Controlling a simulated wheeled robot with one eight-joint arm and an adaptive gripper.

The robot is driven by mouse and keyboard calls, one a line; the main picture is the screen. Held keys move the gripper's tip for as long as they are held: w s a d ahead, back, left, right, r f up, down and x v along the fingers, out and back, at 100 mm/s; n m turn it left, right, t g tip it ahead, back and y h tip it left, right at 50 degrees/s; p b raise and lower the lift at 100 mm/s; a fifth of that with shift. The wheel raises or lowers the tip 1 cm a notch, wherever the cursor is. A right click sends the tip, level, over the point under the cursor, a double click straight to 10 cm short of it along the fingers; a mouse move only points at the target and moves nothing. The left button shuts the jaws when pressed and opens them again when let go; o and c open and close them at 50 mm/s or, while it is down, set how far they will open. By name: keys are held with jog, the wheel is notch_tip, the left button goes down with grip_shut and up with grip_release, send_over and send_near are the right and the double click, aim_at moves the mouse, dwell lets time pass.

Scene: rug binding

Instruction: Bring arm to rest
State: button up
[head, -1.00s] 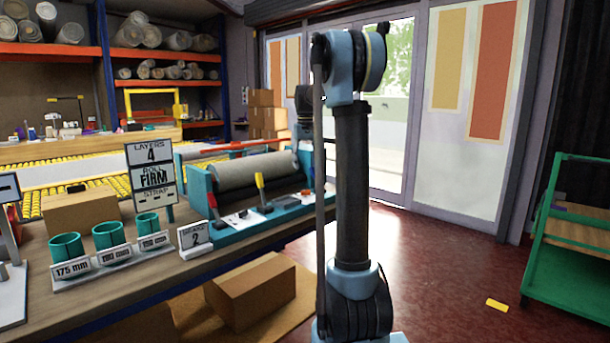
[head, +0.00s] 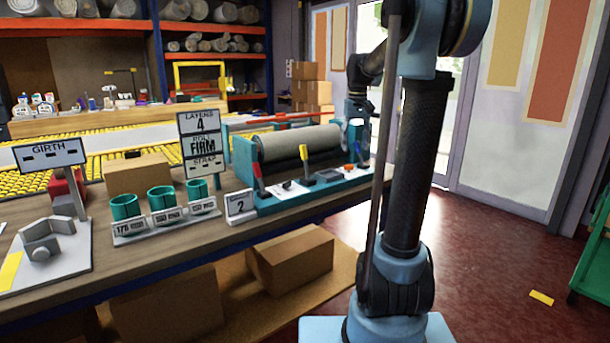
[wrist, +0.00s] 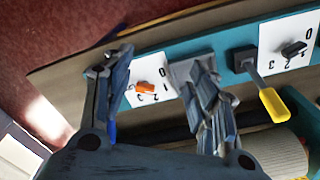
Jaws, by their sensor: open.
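My gripper (wrist: 148,68) is open in the wrist view, with its two dark fingers apart and nothing between them. It hangs above the right end of the teal roller machine (head: 262,207). In the head view my arm stands upright on the right, its top cut off by the frame, and its wrist end points down near the machine. An orange knob (wrist: 145,87) on a white dial plate shows beyond the fingers. A yellow-handled lever (wrist: 272,104) is to their right. I cannot tell whether a finger touches the machine.
The workbench (head: 95,262) holds teal rings (head: 160,198), a sign stand (head: 199,140) and a girth gauge (head: 50,153). Cardboard boxes (head: 290,262) lie below. A green cart (head: 590,250) stands at the right edge. Red floor (head: 480,260) is open, with a yellow marker (head: 541,298).

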jog(key=s+f+t, duration=0.1)
jog(key=s+f, duration=0.3)
jog(key=s, duration=0.6)
jog(key=s+f, duration=0.4)
jog(key=s, duration=0.5)
jog(key=s+f, duration=1.4)
jog(key=shift+s+f+m+t, duration=0.2)
jog(key=shift+f+m+t, duration=0.15)
jog(key=shift+m+t, duration=0.05)
jog(key=shift+w+f, duration=0.2)
jog(key=shift+w, duration=0.25)
